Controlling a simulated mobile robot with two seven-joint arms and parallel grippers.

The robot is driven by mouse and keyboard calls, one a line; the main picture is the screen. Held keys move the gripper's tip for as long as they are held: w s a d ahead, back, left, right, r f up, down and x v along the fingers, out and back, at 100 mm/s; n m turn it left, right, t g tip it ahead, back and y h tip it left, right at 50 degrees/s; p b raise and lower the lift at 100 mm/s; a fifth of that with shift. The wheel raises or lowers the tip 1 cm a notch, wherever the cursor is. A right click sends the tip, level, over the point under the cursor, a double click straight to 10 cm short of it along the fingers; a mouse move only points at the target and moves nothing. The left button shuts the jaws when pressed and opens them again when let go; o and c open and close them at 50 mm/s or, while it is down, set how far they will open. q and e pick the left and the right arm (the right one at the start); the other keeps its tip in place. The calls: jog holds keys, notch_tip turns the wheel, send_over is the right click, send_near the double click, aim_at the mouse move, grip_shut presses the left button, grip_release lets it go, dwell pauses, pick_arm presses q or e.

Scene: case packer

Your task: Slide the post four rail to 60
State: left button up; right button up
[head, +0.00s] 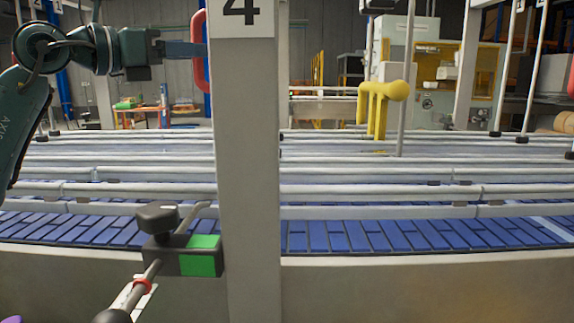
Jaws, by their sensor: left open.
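Post four (250,160) is a grey upright with a "4" sign (241,12) at its top. On its left side is a dark clamp block (168,258) with a black knob (157,217) and a green face (203,256). A metal rod (152,270) runs through the block toward me, with a red ring (142,285) and a dark handle end (112,316) at the lower left. A pale strip lies beside the rod; any scale marks are unreadable. My left gripper (188,49) is open and empty, left of the post's upper part, well above the clamp. My right gripper is out of view.
Pale guide rails (400,190) run across behind the post, above a blue slatted conveyor (400,237). A red looped bar (201,72) is close to my left gripper. A yellow fixture (380,100) stands beyond. The space left of the clamp looks clear.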

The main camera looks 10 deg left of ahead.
pick_arm(q)
jog(key=b+v, duration=0.1)
jog(key=v, duration=0.5)
jog(key=shift+s+b, duration=0.2)
jog(key=shift+b, duration=0.15)
jog(key=shift+a, duration=0.15)
